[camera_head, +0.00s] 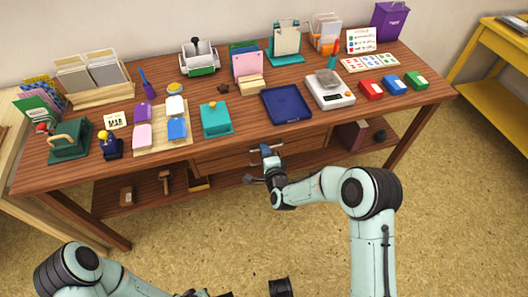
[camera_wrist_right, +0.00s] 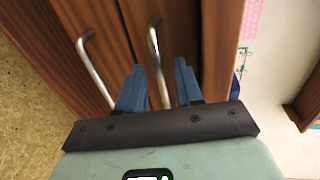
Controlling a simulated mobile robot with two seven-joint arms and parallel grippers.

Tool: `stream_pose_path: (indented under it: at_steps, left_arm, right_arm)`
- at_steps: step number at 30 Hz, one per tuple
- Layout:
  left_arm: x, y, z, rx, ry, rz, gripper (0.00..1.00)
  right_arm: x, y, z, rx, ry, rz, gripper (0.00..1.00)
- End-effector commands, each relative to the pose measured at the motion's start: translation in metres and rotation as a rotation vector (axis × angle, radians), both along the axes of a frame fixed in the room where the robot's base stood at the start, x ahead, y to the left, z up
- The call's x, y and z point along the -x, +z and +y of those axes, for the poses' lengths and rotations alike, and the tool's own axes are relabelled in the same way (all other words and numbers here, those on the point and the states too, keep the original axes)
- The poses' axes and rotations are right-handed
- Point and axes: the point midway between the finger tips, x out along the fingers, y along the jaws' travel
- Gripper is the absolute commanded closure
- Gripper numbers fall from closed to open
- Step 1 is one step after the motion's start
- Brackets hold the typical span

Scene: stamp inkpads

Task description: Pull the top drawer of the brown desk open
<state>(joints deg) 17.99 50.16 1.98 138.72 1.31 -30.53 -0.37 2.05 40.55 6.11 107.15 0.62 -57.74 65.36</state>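The brown desk (camera_head: 235,93) has drawers under its top. The top drawer front (camera_wrist_right: 180,35) and its metal bar handle (camera_wrist_right: 155,55) show in the right wrist view. The drawer looks closed. My right gripper (camera_wrist_right: 158,72) is open, with its two blue fingers on either side of that handle; I cannot tell whether they touch it. In the head view my right gripper (camera_head: 264,150) is at the desk's front edge and hides part of the drawer fronts. My left arm is at the bottom left; its gripper is mostly cut off by the frame edge.
A lower drawer handle (camera_wrist_right: 95,70) lies beside the top one in the wrist view. The desk top holds a blue tray (camera_head: 286,118), a scale (camera_head: 330,104) and several stationery items. A lower shelf holds a hammer-like tool (camera_head: 165,180). The floor in front is open.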

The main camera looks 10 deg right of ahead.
Motion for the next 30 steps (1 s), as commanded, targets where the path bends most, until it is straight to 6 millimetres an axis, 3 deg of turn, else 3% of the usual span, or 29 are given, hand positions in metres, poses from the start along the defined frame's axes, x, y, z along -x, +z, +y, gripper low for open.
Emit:
stream_pose_path:
  at_steps: [9, 10, 13, 30]
  left_arm:
    - [-0.0009, -0.0004, 0.0005, -0.001, 0.001, -0.003, 1.0]
    - [-0.0009, -0.0004, 0.0004, -0.001, 0.001, -0.003, 1.0]
    - [-0.0008, -0.0004, 0.0004, -0.001, 0.001, -0.002, 1.0]
    - [-0.0005, -0.0005, 0.0002, 0.0, 0.0, -0.001, 1.0]
  right_arm:
    - [-0.0033, -0.0008, 0.0005, 0.0, 0.001, 0.001, 0.64]
    - [-0.0033, -0.0008, 0.0005, 0.0, 0.001, 0.001, 0.68]
    - [-0.0032, -0.0008, 0.0005, 0.0, 0.001, 0.001, 1.0]
    - [-0.0029, -0.0009, 0.0005, 0.0, 0.001, 0.001, 1.0]
